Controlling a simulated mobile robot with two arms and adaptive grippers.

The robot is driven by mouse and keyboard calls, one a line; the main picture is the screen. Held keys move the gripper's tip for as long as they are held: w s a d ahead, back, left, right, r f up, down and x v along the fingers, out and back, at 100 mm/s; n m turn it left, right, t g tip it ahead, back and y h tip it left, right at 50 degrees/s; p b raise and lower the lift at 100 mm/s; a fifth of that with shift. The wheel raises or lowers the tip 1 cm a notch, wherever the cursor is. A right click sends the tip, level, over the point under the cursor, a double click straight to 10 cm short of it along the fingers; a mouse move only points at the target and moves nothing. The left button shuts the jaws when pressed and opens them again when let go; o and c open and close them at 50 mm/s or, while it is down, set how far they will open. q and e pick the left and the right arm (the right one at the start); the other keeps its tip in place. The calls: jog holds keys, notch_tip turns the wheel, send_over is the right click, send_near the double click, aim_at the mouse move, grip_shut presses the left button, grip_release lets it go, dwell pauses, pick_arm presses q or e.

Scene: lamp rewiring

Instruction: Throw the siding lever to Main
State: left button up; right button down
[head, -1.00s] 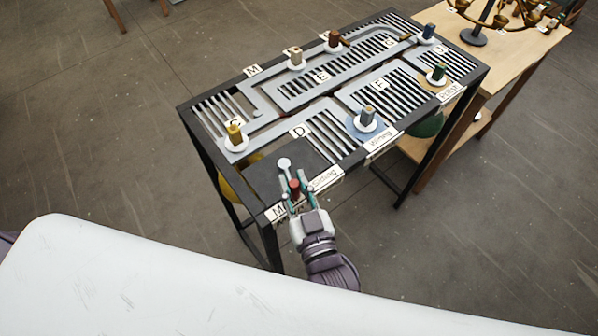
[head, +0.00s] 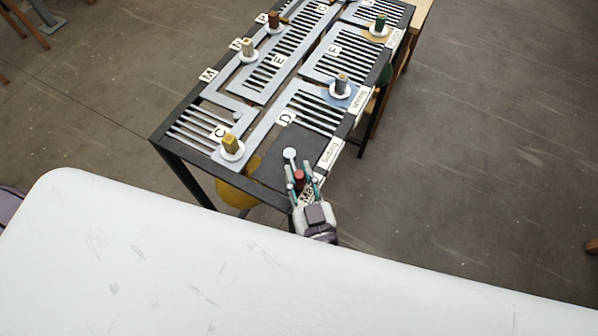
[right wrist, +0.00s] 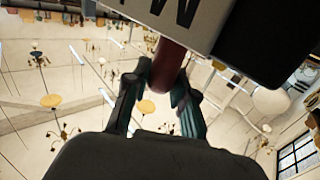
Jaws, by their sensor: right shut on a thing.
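The siding lever's red handle (head: 299,178) stands at the near corner of the track board, beside the white "Siding" label (head: 329,154). A pale round disc (head: 289,154) lies just beyond it. A label starting "Ma" (head: 306,196) is partly covered by my right gripper (head: 302,181), which is shut on the red handle. The right wrist view shows the red handle (right wrist: 170,62) between the two fingers (right wrist: 164,88), under the board's edge with large letters (right wrist: 185,12). My left gripper is out of view.
The dark-framed board (head: 172,146) carries slatted tracks and several other knobs, including a yellow one (head: 231,144) and a grey one (head: 341,83). A white surface (head: 150,260) fills the foreground. Grey floor (head: 480,130) is open at right.

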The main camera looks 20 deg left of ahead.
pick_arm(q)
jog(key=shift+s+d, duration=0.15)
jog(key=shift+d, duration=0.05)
pick_arm(e)
jog(key=shift+r, duration=0.15)
jog(key=c, duration=1)
grip_release()
jog(key=shift+w+a, duration=0.1)
jog(key=shift+a, duration=0.05)
jog(key=shift+c, duration=0.2)
jog(key=shift+o, duration=0.6)
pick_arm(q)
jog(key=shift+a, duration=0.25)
pick_arm(e)
jog(key=v, duration=1.2)
jog(key=shift+a+f, duration=0.1)
jog(key=shift+f, duration=0.1)
